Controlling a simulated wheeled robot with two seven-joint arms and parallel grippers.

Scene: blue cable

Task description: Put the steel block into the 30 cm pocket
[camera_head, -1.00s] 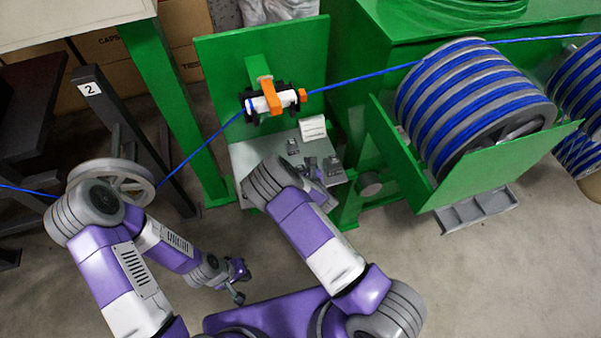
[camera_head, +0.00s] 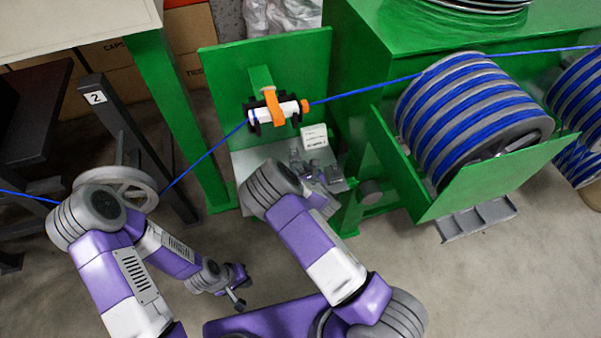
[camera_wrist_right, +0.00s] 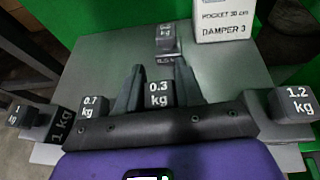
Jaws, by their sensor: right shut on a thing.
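In the right wrist view, a small dark steel block (camera_wrist_right: 159,94) marked 0.3 kg sits between the fingers of my right gripper (camera_wrist_right: 158,82), which is shut on it. In the head view this gripper (camera_head: 322,172) is over the grey plate (camera_head: 243,180), partly hidden by its own arm. A white card (camera_wrist_right: 225,20) reads "POCKET 30 cm, DAMPER 3"; it also shows in the head view (camera_head: 314,137). I cannot make out the pocket's opening. My left gripper (camera_head: 240,286) is empty, its fingers apart, low over the floor, away from the plate.
Other steel blocks stand around the plate: 0.7 kg (camera_wrist_right: 93,106), 1 kg (camera_wrist_right: 60,125), 1.2 kg (camera_wrist_right: 292,104), and one ahead of the fingers (camera_wrist_right: 166,42). A blue cable (camera_head: 372,88) runs through the roller with the orange clamp (camera_head: 274,108). A large cable drum (camera_head: 470,115) stands right.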

